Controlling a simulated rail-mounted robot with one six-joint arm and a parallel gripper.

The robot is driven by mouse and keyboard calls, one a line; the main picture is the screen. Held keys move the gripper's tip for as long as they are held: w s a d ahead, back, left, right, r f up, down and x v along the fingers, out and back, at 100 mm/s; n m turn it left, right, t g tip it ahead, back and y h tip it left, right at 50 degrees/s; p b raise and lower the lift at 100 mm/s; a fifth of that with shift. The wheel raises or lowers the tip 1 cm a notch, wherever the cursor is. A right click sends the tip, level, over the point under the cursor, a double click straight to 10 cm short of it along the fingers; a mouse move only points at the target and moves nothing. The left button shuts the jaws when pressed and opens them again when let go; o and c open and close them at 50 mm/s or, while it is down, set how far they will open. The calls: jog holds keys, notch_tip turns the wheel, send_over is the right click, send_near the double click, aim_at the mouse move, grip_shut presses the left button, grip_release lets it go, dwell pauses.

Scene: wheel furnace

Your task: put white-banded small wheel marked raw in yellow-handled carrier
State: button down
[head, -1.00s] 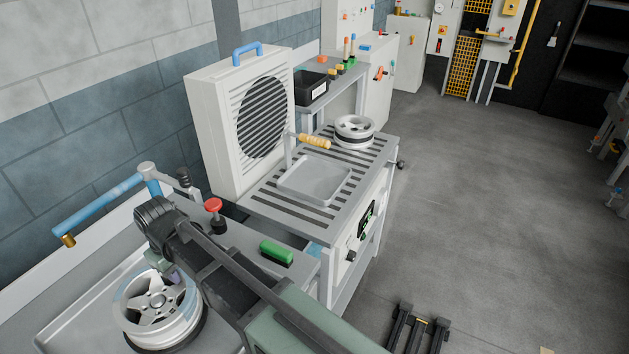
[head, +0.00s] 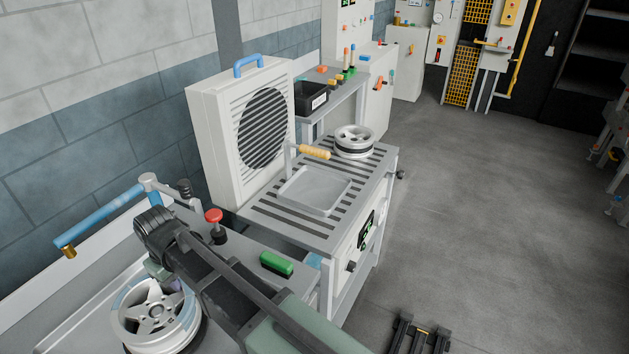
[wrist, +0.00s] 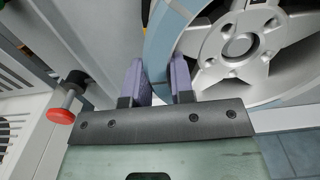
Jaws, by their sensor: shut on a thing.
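A silver five-spoke wheel (head: 155,312) is at the lower left of the head view, above a metal tray. It has a pale blue-grey patch on its rim; I cannot read a raw mark or make out a white band. My gripper (wrist: 157,80) is shut on the rim of this wheel (wrist: 235,45), with one purple finger on each side in the wrist view. A shallow grey carrier (head: 316,191) with a yellowish handle (head: 314,152) lies empty on the slatted table. My arm hides part of the held wheel's surroundings in the head view.
Another wheel (head: 354,142) with a dark band sits on the slatted table (head: 262,219) behind the carrier. A white louvred fan unit (head: 235,130) stands at its left. A red knob (head: 214,215), green block (head: 276,264) and blue bar (head: 100,215) are near my arm.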

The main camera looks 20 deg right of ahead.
jog(key=shift+r+p, duration=2.85)
jog(key=shift+r, duration=0.2)
